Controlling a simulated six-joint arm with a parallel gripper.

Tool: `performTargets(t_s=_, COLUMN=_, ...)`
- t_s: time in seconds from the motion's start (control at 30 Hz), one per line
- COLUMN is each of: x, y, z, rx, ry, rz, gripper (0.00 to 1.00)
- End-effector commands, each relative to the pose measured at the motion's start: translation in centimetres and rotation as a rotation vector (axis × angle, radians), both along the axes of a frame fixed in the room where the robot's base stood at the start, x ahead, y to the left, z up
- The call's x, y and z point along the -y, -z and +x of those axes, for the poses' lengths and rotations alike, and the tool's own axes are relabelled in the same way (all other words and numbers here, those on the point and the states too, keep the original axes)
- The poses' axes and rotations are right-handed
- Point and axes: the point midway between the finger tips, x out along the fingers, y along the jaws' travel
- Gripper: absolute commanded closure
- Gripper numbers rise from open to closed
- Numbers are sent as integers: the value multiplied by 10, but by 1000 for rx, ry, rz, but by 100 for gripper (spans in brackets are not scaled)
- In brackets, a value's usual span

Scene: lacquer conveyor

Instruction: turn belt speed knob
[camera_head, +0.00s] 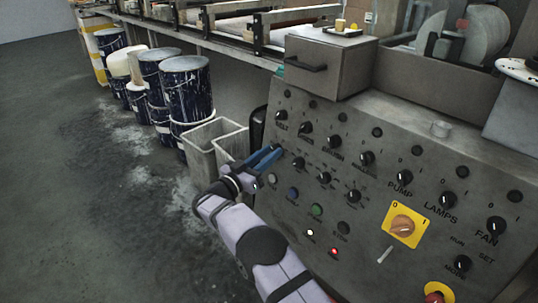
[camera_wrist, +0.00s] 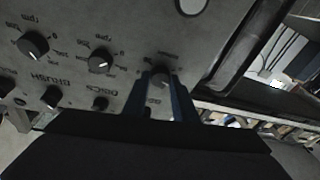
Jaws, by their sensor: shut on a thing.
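My gripper (camera_head: 276,152) reaches the upper left of the grey control panel (camera_head: 378,140) with its two blue fingers. In the wrist view, my gripper (camera_wrist: 167,92) has its fingers on either side of the belt speed knob (camera_wrist: 161,81), a small knob at the end of the panel's row of rpm knobs. The fingers are shut on it. In the head view the fingers hide this knob, below the black BELT knob (camera_head: 281,115). Its pointer's exact angle cannot be made out.
A neighbouring rpm knob (camera_wrist: 101,62) sits close by. A yellow-plated rotary switch (camera_head: 403,225) and a red-topped stop button (camera_head: 438,293) are lower right. A grey box (camera_head: 330,62) stands above the panel. Bins (camera_head: 208,140) and paint-stained drums (camera_head: 187,85) stand left; the floor beyond is open.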

Motion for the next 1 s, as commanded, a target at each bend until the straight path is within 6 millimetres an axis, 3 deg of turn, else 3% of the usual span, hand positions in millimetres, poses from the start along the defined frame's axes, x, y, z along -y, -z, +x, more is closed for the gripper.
performTargets(t_s=0.03, x=-1, y=0, z=0, rx=-1, ry=-2, rz=-1, gripper=97)
performTargets(t_s=0.07, x=-1, y=0, z=0, rx=-1, ry=-2, rz=-1, gripper=68)
performTargets(t_s=0.1, x=-1, y=0, z=0, rx=-1, ry=-2, rz=-1, gripper=58)
performTargets(t_s=0.13, x=-1, y=0, z=0, rx=-1, ry=-2, rz=-1, gripper=56)
performTargets(t_s=0.57, x=-6, y=0, z=-6, rx=-2, ry=-3, rz=0, gripper=56)
performTargets(t_s=1.0, x=-40, y=7, z=-49, rx=-2, ry=-3, rz=-2, gripper=56)
